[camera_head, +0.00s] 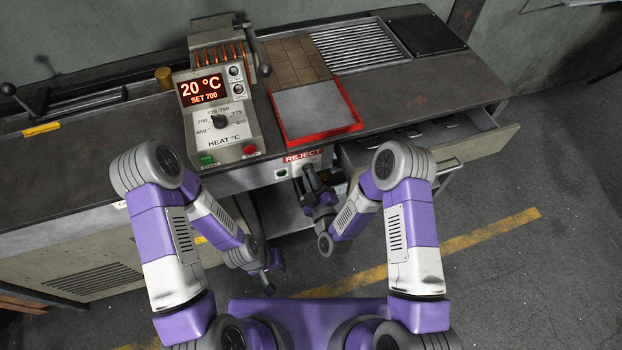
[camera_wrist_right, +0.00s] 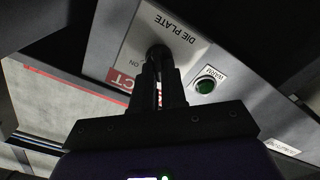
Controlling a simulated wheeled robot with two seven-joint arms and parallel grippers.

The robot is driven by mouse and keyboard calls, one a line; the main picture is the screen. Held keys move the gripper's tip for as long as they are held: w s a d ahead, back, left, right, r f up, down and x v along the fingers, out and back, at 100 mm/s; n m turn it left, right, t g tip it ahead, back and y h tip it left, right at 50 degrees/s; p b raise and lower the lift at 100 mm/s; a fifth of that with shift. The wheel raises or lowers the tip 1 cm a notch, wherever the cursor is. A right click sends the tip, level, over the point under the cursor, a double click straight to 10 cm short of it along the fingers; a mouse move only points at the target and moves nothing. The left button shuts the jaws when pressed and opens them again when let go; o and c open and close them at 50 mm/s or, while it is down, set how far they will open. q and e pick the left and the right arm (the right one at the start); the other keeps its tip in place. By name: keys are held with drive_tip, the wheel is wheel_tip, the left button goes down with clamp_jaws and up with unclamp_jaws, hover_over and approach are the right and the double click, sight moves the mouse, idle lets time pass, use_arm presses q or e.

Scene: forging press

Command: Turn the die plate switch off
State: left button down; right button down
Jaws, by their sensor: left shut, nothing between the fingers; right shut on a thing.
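The die plate switch (camera_wrist_right: 157,54) is a dark knob on a pale plate marked DIE PLATE, upside down in the right wrist view. An ON mark shows beside it; its exact position is hard to tell behind the fingers. My right gripper (camera_wrist_right: 158,82) is shut on the knob. In the head view the right gripper (camera_head: 311,182) is at the bench's front panel, below the REJECT label. My left gripper (camera_head: 269,284) hangs low in front of the bench, shut and empty, away from the switch.
The heat control box (camera_head: 226,120) reads 20 °C, SET 700. A red-rimmed tray (camera_head: 352,126) lies on the bench above. An open drawer (camera_head: 470,147) juts out at the right. Floor in front is clear.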

drive_tip(key=shift+n, duration=0.5)
drive_tip(key=c, duration=1.2)
unclamp_jaws()
drive_tip(key=shift+b+v, duration=0.35)
drive_tip(key=shift+v, duration=3.45)
